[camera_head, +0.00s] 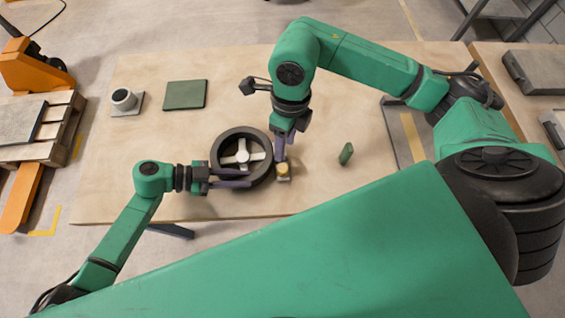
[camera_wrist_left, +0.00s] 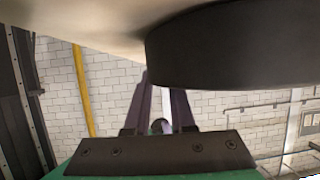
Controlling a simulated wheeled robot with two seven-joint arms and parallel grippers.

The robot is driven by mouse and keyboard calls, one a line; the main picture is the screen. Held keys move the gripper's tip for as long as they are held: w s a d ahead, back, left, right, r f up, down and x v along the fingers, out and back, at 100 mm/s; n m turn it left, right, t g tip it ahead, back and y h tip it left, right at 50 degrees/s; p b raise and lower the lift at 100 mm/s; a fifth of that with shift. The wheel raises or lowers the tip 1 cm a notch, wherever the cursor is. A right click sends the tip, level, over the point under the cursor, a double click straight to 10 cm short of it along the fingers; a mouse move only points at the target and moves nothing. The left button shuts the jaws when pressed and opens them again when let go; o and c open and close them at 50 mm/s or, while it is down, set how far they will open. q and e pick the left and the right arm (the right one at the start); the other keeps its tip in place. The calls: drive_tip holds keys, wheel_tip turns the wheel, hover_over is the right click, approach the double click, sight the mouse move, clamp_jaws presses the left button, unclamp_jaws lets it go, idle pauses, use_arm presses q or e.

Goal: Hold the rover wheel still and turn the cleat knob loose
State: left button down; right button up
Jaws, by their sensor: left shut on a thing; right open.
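The rover wheel (camera_head: 264,180) is a dark ring with a white spoked hub, lying on the table in the head view. It also fills the upper right of the left wrist view (camera_wrist_left: 235,45). My left gripper (camera_head: 246,178) is at the wheel's lower left, shut on it; the fingers (camera_wrist_left: 160,95) also show in the left wrist view, where the contact is hard to make out. The cleat knob (camera_head: 283,169) is a small yellow knob on a pale block, just right of the wheel. My right gripper (camera_head: 281,152) is open, pointing down just above the knob.
A green pad (camera_head: 185,95) and a round white-topped piece on a grey plate (camera_head: 124,99) lie at the table's upper left. A small green piece (camera_head: 346,153) is right of the knob. The wooden table (camera_head: 130,180) is otherwise mostly clear.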

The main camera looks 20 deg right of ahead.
sight(283, 168)
drive_tip(key=f+m, duration=0.6)
drive_tip(key=f, duration=0.1)
drive_tip(key=a+f+m+t+h, duration=0.1)
drive_tip(key=f+m, duration=0.3)
drive_tip(key=shift+s+f, duration=0.1)
drive_tip(key=shift+s, duration=0.3)
drive_tip(key=shift+c, duration=0.4)
clamp_jaws()
